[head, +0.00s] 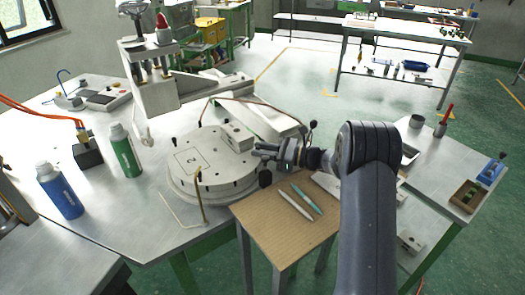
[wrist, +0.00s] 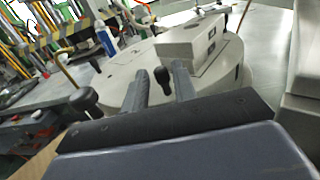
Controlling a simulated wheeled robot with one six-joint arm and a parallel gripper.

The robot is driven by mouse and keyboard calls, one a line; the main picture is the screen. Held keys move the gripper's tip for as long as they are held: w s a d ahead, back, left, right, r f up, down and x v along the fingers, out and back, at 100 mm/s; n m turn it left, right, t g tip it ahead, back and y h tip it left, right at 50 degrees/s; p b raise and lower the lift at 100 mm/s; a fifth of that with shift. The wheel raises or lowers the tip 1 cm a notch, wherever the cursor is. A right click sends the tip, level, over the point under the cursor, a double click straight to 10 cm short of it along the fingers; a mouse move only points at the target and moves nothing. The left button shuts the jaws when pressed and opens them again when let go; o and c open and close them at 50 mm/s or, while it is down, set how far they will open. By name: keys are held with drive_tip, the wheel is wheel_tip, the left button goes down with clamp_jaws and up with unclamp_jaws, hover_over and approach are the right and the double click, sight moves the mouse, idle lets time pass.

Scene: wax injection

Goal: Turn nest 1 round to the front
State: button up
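The round grey turntable (head: 222,178) stands on the bench in the middle of the head view. A square outline with the number 2 (head: 193,160) faces the front left on its top. I can read no number 1. A grey block (head: 236,136) sits on the turntable's right part; it also shows in the wrist view (wrist: 188,45). My gripper (head: 262,151) is at the turntable's right edge, beside the block. In the wrist view its two fingers (wrist: 161,79) are apart, with a black knob (wrist: 163,75) showing between them. Whether they touch the knob I cannot tell.
A brass-coloured rod (head: 201,185) stands at the turntable's front edge. A brown board (head: 285,225) with two pen-like tools lies at the front right. Green (head: 124,150) and blue (head: 60,191) bottles stand left. The machine's grey column (head: 150,85) rises behind.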

drive_tip(key=shift+o, duration=0.9)
drive_tip(key=shift+d, duration=0.2)
drive_tip(key=b+v, duration=0.2)
drive_tip(key=v, duration=0.8)
drive_tip(key=shift+s+d, duration=0.15)
drive_tip(key=shift+d, duration=0.05)
drive_tip(key=shift+a, duration=0.15)
